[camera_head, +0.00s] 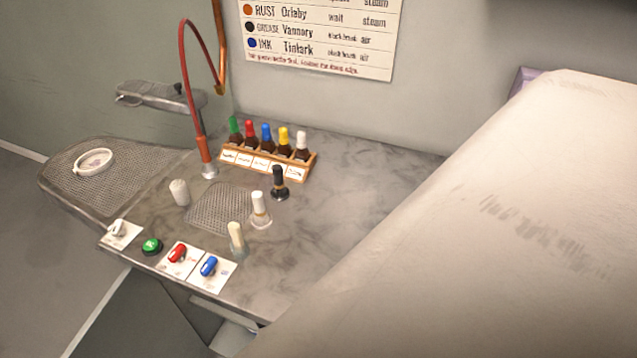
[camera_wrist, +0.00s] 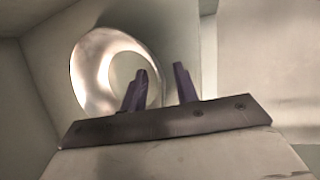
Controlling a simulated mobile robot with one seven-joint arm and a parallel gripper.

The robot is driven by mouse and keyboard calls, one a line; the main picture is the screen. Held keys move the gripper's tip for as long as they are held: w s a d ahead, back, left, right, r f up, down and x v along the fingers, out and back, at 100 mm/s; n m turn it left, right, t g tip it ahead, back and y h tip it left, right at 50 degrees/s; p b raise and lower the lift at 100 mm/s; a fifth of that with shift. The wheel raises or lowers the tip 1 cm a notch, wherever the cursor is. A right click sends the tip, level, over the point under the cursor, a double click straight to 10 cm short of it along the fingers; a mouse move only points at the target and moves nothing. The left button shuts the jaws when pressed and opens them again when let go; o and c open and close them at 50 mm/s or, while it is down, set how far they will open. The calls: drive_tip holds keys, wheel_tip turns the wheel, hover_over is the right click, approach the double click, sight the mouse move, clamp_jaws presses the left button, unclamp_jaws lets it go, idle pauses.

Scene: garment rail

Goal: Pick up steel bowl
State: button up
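The steel bowl (camera_wrist: 93,68) shows in the wrist view, left of centre, as a shiny round shape inside a pale, walled space. My gripper (camera_wrist: 160,70) has two dark purple fingers, standing apart. The left finger overlaps the right part of the bowl in the picture. The right finger stands clear to the right of the bowl, against a pale wall. The bowl's right rim appears in the gap between the fingers; I cannot tell whether either finger touches it.
In the head view, a grey worktop (camera_head: 345,200) carries a bottle rack (camera_head: 265,163), a red hose (camera_head: 184,75), small brushes or bottles, and red and blue switches. My pale arm covers the right side. Pale walls (camera_wrist: 40,90) enclose the bowl closely.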

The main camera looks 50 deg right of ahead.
clamp_jaws()
drive_tip(key=shift+r, duration=0.1)
idle(0.5)
